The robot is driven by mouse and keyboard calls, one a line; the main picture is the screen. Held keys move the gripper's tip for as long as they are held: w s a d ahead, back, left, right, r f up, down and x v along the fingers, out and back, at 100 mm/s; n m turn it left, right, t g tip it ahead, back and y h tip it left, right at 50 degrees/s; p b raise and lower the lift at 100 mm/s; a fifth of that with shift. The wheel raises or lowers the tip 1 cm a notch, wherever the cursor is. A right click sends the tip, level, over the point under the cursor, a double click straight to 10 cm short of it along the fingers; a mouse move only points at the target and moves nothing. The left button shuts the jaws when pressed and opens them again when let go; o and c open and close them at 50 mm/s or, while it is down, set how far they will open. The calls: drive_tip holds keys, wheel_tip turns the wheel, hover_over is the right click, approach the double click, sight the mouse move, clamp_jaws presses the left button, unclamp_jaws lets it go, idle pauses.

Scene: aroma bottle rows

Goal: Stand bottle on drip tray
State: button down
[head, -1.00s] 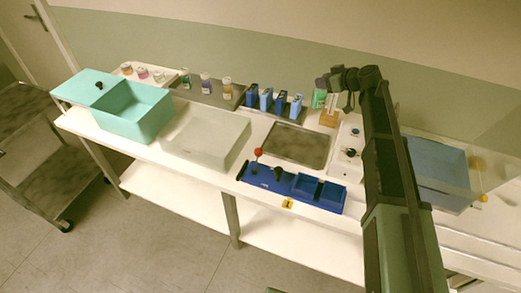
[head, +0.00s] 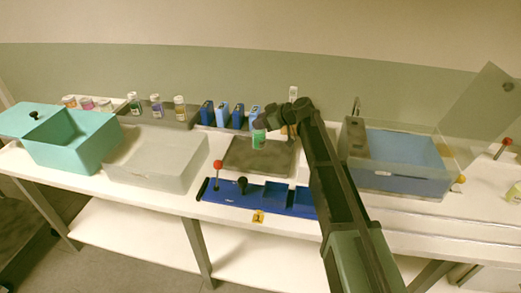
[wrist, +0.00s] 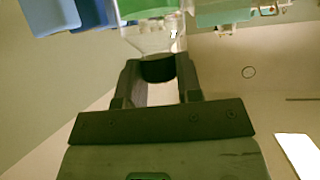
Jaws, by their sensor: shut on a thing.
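A clear bottle with a green label (head: 258,140) appears upright over the back part of the grey drip tray (head: 252,166) in the head view. I cannot tell whether its base touches the tray. My gripper (head: 264,123) is shut on the bottle's top. In the wrist view my gripper (wrist: 156,74) has its two fingers either side of the dark cap, with the clear shoulder and green label of the bottle (wrist: 150,38) beyond. The bottle's base is out of that view.
A blue rack (head: 225,196) with a red-knobbed lever lies in front of the tray. Several blue boxes (head: 222,115) stand behind it. A pale basin (head: 155,172) and teal bin (head: 82,158) are left; a clear-walled blue tank (head: 400,180) is right.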

sight(261, 132)
drive_tip(key=shift+f, duration=0.35)
wheel_tip(261, 132, down, 4)
drive_tip(key=b, duration=0.4)
drive_tip(key=shift+f, duration=0.25)
drive_tip(key=shift+r, duration=0.35)
drive_tip(key=shift+f, duration=0.3)
drive_tip(key=c, duration=0.8)
unclamp_jaws()
drive_tip(key=shift+r, duration=0.15)
